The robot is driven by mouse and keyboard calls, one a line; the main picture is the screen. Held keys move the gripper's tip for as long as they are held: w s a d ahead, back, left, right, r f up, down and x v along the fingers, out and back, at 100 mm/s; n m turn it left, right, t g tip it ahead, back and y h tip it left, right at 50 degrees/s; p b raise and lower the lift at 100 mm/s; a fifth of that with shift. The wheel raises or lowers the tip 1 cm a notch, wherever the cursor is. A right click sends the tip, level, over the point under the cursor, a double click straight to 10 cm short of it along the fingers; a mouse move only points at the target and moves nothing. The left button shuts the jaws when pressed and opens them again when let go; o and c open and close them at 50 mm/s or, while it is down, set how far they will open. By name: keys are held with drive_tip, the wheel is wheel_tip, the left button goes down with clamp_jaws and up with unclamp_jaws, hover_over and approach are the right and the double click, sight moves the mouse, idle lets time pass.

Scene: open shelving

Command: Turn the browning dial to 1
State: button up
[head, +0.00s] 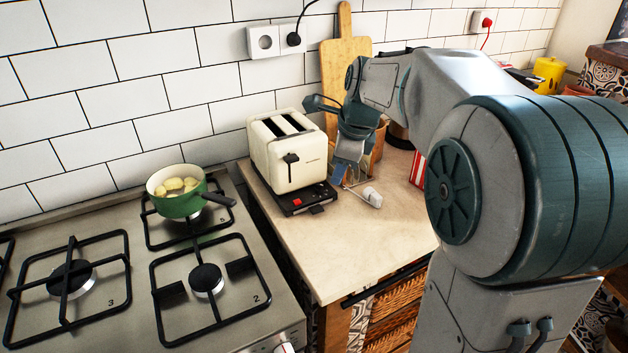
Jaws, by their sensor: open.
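A cream toaster (283,158) with two slots and a black lever stands on the counter, to the right of the hob. My gripper (345,176) is open and empty, pointing down just right of the toaster's front. It appears apart from the base, though the exact gap is hard to judge.
A green pot (177,196) with pale food sits on the hob (130,295), its handle towards the counter. A small white item (372,197) lies right of the toaster. A wooden board (345,70) leans on the wall. The front counter (365,255) is clear.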

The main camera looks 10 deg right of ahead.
sight(321, 185)
drive_tip(key=w+d+f+m+b, duration=0.1)
drive_tip(key=w+f+m+b, duration=0.15)
drive_tip(key=w+m, duration=0.65)
drive_tip(key=shift+y, duration=0.3)
drive_tip(key=x, duration=1.4)
drive_tip(key=shift+w+d, duration=0.25)
clamp_jaws()
